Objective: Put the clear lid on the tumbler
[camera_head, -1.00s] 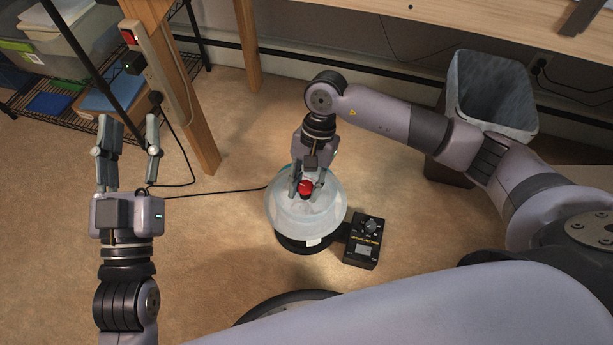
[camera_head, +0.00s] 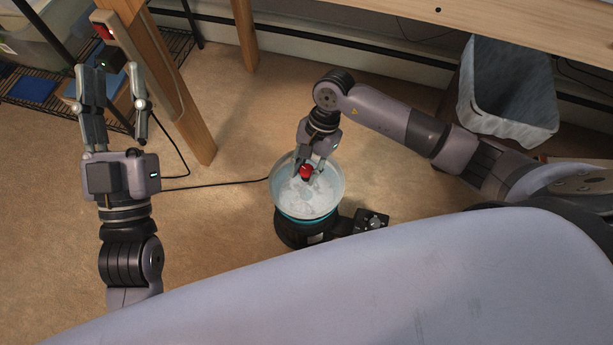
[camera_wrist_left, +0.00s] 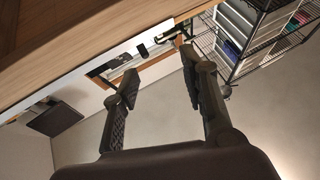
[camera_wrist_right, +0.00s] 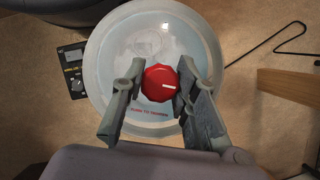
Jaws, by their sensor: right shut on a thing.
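The clear lid (camera_head: 283,180) is a round see-through disc with a red knob (camera_head: 306,172) in its middle. My right gripper (camera_head: 309,166) is shut on the red knob. In the right wrist view its fingers (camera_wrist_right: 162,88) press the knob from both sides, and red lettering shows on the lid. My left gripper (camera_head: 115,98) is open and empty, far left.
A black box with a dial (camera_head: 371,221) stands close to the tumbler's right. A grey bin (camera_head: 507,105) stands at the back right. A wooden table leg (camera_head: 172,85) and a wire shelf are at left. A thin cable crosses the floor. Carpet between leg and tumbler is mostly clear.

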